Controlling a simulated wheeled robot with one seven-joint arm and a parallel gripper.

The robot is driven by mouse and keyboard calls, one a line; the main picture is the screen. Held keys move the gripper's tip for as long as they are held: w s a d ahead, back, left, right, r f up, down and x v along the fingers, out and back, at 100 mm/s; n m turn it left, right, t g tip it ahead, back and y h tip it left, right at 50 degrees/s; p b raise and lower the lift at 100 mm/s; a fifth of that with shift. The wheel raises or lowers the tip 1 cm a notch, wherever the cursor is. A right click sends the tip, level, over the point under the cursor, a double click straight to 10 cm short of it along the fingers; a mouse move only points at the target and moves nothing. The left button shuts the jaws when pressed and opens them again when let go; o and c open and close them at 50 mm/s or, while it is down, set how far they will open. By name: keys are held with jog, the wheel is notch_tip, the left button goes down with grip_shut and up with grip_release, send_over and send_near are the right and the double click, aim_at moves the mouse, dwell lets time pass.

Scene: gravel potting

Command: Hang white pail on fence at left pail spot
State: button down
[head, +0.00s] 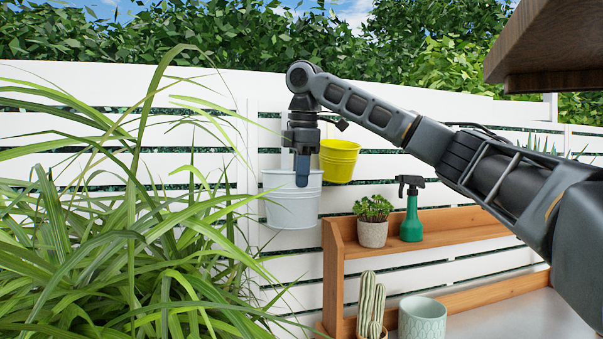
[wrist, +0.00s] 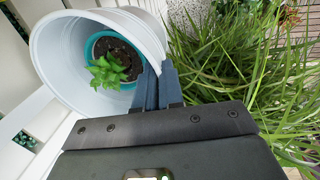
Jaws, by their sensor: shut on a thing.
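The white pail (head: 293,208) is up at the white slatted fence (head: 205,178), left of a yellow pail (head: 339,162). My gripper (head: 302,178) points down and is shut on the pail's near rim. In the wrist view the white pail (wrist: 55,62) fills the upper left, with the blue fingertips (wrist: 158,85) pinching its rim. A teal pot with dark soil and a small green plant (wrist: 110,68) shows inside the pail. The pail's back and any hook behind it are hidden, so I cannot tell whether it touches the fence.
A wooden shelf (head: 440,222) stands right of the pail, with a potted plant (head: 373,221), a green spray bottle (head: 412,212), a cactus (head: 371,303) and a pale pot (head: 422,318). Long grass (head: 110,240) fills the left. A dark wooden edge (head: 545,45) overhangs upper right.

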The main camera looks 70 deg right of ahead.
jog(key=shift+w+d+p, duration=1.2)
jog(key=shift+d+p, duration=0.05)
jog(key=shift+d, duration=0.15)
dwell(2.0)
jog(key=shift+f, duration=0.65)
dwell(1.8)
jog(key=c, duration=1.2)
grip_release()
jog(key=shift+o, duration=0.5)
jog(key=o, duration=0.4)
jog(key=shift+r, duration=0.1)
